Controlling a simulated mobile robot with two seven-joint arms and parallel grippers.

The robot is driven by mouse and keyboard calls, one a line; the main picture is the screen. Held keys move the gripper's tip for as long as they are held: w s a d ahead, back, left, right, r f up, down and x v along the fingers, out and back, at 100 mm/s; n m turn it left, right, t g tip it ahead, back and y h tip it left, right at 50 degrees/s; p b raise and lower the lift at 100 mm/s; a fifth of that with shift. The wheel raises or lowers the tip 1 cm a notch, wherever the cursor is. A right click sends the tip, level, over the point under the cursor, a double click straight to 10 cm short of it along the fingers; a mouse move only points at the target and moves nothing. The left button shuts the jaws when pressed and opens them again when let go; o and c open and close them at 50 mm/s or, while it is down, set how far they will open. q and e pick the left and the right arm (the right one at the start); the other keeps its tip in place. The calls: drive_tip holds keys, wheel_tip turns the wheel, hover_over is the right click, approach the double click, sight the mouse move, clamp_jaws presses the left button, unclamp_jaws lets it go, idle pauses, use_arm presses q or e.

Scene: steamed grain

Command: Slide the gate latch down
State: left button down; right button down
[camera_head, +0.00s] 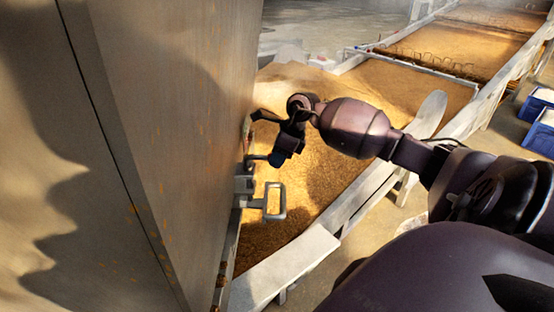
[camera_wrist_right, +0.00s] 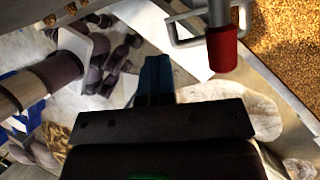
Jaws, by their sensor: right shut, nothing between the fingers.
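The gate latch is a grey metal fitting (camera_head: 244,184) on the edge of the large metal wall, with a squared loop handle (camera_head: 273,201) sticking out to the right. In the right wrist view, a metal rod with a red grip (camera_wrist_right: 222,50) stands beside a pale loop handle (camera_wrist_right: 180,32). My right gripper (camera_head: 254,157) is just above the loop handle, close to the wall. In the wrist view its blue fingers (camera_wrist_right: 155,72) are together and empty, to the left of the red grip and apart from it. My left gripper is out of view.
The tall metal wall (camera_head: 165,130) fills the left side. A trough of golden grain (camera_head: 330,160) lies behind my right arm, with a pale wooden edge (camera_head: 290,265) in front. Blue crates (camera_head: 540,132) stand at the far right.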

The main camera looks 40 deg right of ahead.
drive_tip(key=c, duration=1.9)
unclamp_jaws()
drive_tip(key=o, duration=1.1)
drive_tip(key=shift+c, duration=0.2)
drive_tip(key=shift+r, duration=0.1)
drive_tip(key=b+v, duration=0.1)
drive_tip(key=v, duration=0.9)
drive_tip(key=shift+r, duration=0.3)
drive_tip(key=shift+s+d, duration=0.1)
